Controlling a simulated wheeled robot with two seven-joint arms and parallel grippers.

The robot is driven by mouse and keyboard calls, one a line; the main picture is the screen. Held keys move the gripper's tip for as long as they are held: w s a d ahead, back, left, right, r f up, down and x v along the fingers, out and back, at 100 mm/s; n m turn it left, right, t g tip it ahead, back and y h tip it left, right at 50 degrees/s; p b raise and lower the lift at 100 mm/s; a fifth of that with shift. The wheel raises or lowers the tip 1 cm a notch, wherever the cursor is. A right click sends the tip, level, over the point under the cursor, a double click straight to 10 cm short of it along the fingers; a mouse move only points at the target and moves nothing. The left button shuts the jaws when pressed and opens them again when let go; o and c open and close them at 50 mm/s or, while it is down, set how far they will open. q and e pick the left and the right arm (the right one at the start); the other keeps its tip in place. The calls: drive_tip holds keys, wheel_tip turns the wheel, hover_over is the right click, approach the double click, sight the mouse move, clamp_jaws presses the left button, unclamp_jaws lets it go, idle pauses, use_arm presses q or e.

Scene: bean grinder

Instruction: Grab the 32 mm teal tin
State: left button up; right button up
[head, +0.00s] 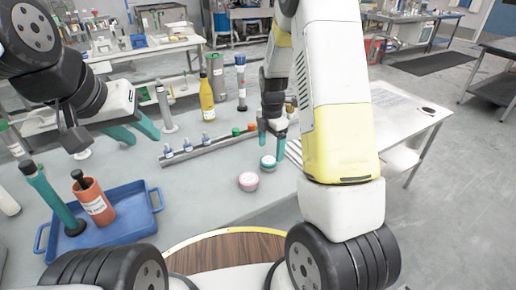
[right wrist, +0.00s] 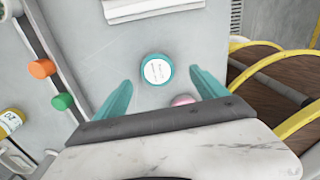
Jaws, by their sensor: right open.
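The teal tin (head: 268,163) is a small round tin with a white labelled lid. It stands on the grey table near the right side. In the right wrist view the teal tin (right wrist: 157,72) lies ahead, between the lines of the two teal fingers and touching neither. My right gripper (head: 272,138) is open and empty above and behind the tin; its fingers also show in the right wrist view (right wrist: 160,95). My left gripper (head: 145,138) is open and empty over the left part of the table.
A pink tin (head: 249,181) stands close to the teal tin, partly hidden by my gripper in the wrist view (right wrist: 183,100). A grey rail (head: 210,146) with several small bottles lies to the left. A blue tray (head: 150,222) holds an orange cup (head: 95,205). A yellow bottle (head: 206,98) stands behind.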

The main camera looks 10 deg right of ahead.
sight(269, 160)
drive_tip(key=f, duration=0.6)
drive_tip(key=shift+w+a+f, duration=0.2)
drive_tip(key=shift+a+f, duration=0.05)
drive_tip(key=shift+f, duration=0.05)
